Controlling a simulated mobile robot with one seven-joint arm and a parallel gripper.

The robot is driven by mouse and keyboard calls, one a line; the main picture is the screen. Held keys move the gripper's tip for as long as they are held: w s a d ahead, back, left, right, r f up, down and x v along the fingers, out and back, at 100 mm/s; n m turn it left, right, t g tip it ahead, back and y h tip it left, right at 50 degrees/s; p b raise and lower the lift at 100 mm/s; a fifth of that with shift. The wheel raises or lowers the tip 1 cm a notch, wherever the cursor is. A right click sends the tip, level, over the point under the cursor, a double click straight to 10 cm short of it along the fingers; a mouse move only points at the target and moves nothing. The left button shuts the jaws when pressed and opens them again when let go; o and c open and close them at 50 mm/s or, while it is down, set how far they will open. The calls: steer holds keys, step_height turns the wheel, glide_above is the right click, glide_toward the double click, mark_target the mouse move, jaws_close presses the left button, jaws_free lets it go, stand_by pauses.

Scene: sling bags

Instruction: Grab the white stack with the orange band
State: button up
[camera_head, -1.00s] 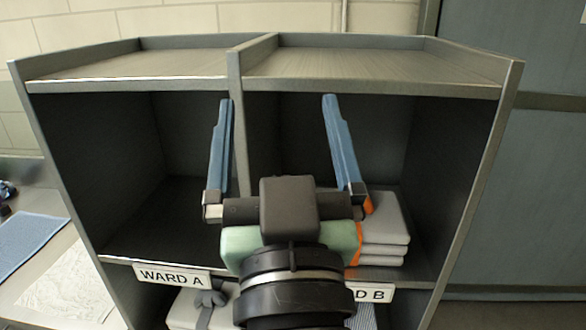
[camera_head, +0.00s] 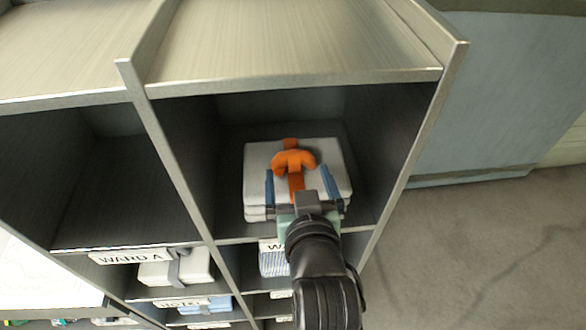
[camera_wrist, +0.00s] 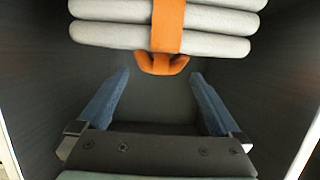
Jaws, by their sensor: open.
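The white stack (camera_head: 256,162) is several folded pale layers with an orange band (camera_head: 296,185) around its middle and an orange loop on top. It sits in the upper right compartment of the shelf. In the wrist view the stack (camera_wrist: 110,32) and its band (camera_wrist: 167,28) fill the top of the picture. My gripper (camera_head: 304,180) is open, with its blue fingers at the front of the stack in the head view. In the wrist view the fingers (camera_wrist: 160,80) are spread with nothing between them, and the orange loop (camera_wrist: 162,64) lies just beyond their tips.
The grey shelf's divider (camera_head: 180,150) and right side wall (camera_head: 405,140) flank the compartment. The compartment to the left, above the WARD A label (camera_head: 130,257), looks empty. A grey-strapped white bundle (camera_head: 175,268) and other linens lie in lower compartments.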

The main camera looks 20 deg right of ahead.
mark_target(295, 161)
steer(key=shift+w+d+f, duration=0.15)
steer(key=shift+w+d, duration=0.05)
steer(key=shift+w, duration=0.35)
steer(key=shift+w+d+p, duration=0.1)
steer(key=shift+w+p, duration=0.35)
steer(key=shift+p, duration=0.05)
steer(key=p+x, duration=0.1)
steer(key=x, duration=0.2)
steer(key=shift+w+p, duration=0.1)
steer(key=shift+p, duration=0.2)
steer(key=shift+w+d+f, duration=0.15)
steer(key=shift+w+f, duration=0.05)
steer(key=shift+w, duration=0.35)
jaws_close()
steer(key=shift+r, duration=0.25)
